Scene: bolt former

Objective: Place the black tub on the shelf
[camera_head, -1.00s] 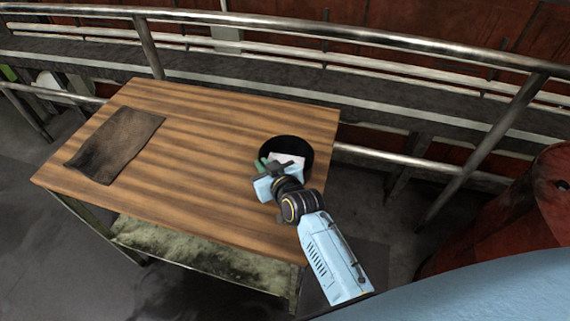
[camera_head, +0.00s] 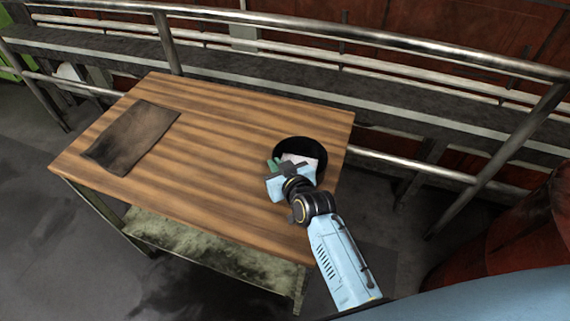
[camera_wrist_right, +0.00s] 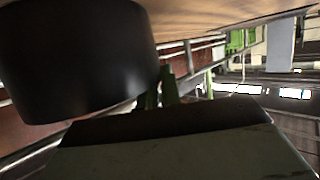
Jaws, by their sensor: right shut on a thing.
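The black tub (camera_head: 299,145) is round, with a pale item inside, at the right end of the wooden table top. In the right wrist view the tub (camera_wrist_right: 80,60) fills the upper left, close to the wooden surface. My right gripper (camera_head: 279,166) is at the tub's near left side, shut on its wall. Its green fingers also show in the right wrist view (camera_wrist_right: 160,90), beside the tub; the exact contact is hidden. A stained lower shelf (camera_head: 210,245) shows under the table top. My left gripper is out of view.
The wooden table (camera_head: 210,130) is mostly bare. A dark flat cloth or sheet (camera_head: 130,138) lies at its left. Metal railings (camera_head: 300,40) run behind the table. A rusty red object (camera_head: 510,220) stands at the right. Grey floor is clear at the lower left.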

